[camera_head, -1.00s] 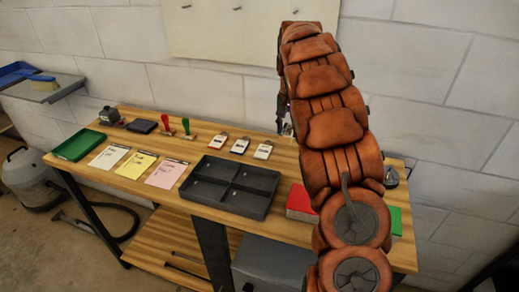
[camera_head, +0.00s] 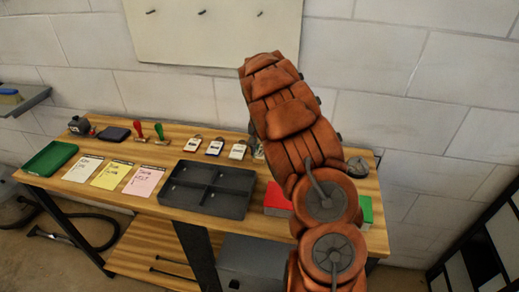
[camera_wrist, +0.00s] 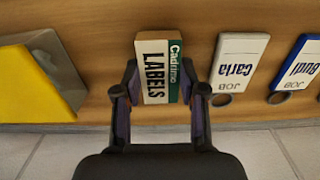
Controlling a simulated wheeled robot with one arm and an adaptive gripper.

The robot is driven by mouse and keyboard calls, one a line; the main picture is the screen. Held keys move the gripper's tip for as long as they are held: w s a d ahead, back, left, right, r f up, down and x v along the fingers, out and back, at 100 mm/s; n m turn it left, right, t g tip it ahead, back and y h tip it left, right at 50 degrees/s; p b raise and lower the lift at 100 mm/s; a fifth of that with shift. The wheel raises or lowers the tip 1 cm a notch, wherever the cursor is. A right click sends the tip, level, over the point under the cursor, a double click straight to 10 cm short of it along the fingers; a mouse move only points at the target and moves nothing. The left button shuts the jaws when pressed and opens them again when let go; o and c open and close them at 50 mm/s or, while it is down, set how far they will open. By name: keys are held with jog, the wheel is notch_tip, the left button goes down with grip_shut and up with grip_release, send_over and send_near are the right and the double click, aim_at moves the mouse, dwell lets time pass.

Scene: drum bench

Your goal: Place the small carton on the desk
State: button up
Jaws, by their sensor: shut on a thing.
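The small carton (camera_wrist: 158,70), white and green with "Cadrimo LABELS" on it, is between the two fingers of my gripper (camera_wrist: 160,82) in the wrist view. My gripper is shut on its sides. The carton is over the wooden desk (camera_wrist: 105,20) close to its edge; I cannot tell whether it touches the wood. In the head view the desk (camera_head: 105,198) stands along the wall, and my orange arm reaches over its right part, hiding the gripper.
Job tags (camera_wrist: 238,65) lie right of the carton in the wrist view, and a yellow and grey object (camera_wrist: 30,85) lies left. In the head view a dark divided tray (camera_head: 207,205), paper pads (camera_head: 110,176), a green tray (camera_head: 50,158) and red box (camera_head: 277,199) occupy the desk.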

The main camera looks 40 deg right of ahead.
aim_at(260, 152)
jog(key=shift+f, duration=0.15)
jog(key=o, duration=1.1)
notch_tip(260, 152, up, 12)
jog(key=b, duration=0.4)
jog(key=shift+r, duration=0.2)
jog(key=shift+s+a, duration=0.1)
